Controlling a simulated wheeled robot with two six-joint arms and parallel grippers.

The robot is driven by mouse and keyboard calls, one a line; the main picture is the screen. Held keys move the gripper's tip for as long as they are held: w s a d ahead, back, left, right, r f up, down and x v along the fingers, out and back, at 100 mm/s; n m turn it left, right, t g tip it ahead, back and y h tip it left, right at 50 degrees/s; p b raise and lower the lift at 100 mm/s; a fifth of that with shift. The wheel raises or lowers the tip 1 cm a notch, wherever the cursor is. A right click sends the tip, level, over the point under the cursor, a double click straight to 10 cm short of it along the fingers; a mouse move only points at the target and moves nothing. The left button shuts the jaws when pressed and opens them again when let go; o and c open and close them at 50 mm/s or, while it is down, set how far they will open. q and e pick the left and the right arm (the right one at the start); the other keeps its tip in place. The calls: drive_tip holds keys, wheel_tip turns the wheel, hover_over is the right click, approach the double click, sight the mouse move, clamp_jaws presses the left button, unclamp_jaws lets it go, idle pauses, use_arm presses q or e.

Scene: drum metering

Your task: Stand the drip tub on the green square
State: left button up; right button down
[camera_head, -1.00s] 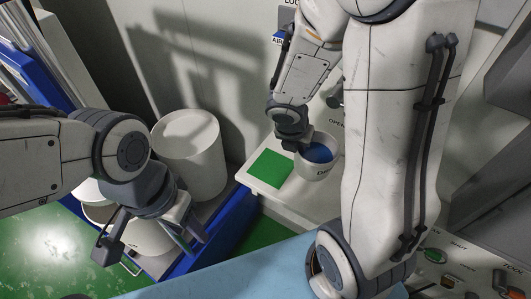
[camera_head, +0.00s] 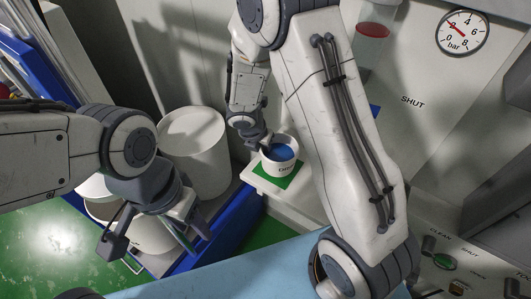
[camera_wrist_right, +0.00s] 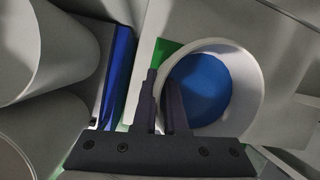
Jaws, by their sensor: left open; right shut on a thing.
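The drip tub (camera_head: 281,164) is a small white round tub with blue inside and dark lettering on its front. My right gripper (camera_head: 265,142) is shut on its wall; the right wrist view shows the jaws (camera_wrist_right: 164,88) gripping the left side of the tub (camera_wrist_right: 252,75). The tub looks upright and over the green square (camera_head: 290,182), which it partly covers. A corner of the square also shows in the right wrist view (camera_wrist_right: 164,50). Whether the tub touches the square I cannot tell. My left gripper (camera_head: 158,234) is open at the lower left, in front of a white container.
The square lies on a pale ledge (camera_head: 314,201). Left of it are a large white drum (camera_head: 195,155) and a blue-edged tray (camera_head: 232,222). A pressure gauge (camera_head: 462,32) is on the panel at right. My right arm hides part of the ledge.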

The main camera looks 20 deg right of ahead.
drive_tip(key=shift+f, duration=0.9)
drive_tip(key=c, duration=1)
unclamp_jaws()
drive_tip(key=shift+o, duration=0.2)
drive_tip(key=p+v, duration=0.3)
drive_tip(key=v, duration=0.8)
drive_tip(key=s+a+r+m+g+y, duration=0.1)
drive_tip(key=s+a+r+m, duration=0.2)
drive_tip(key=s+m, duration=0.3)
drive_tip(key=s+a+r+m+y, duration=0.2)
drive_tip(key=s+r+m, duration=0.2)
drive_tip(key=s+m, duration=0.3)
drive_tip(key=s+a+r+m+g+y, duration=0.1)
drive_tip(key=s+a+r+m, duration=0.2)
drive_tip(key=s+m, duration=0.4)
drive_tip(key=s+r, duration=0.1)
drive_tip(key=s, duration=0.2)
drive_tip(key=shift+a+g+y, duration=0.3)
drive_tip(key=shift+a, duration=0.05)
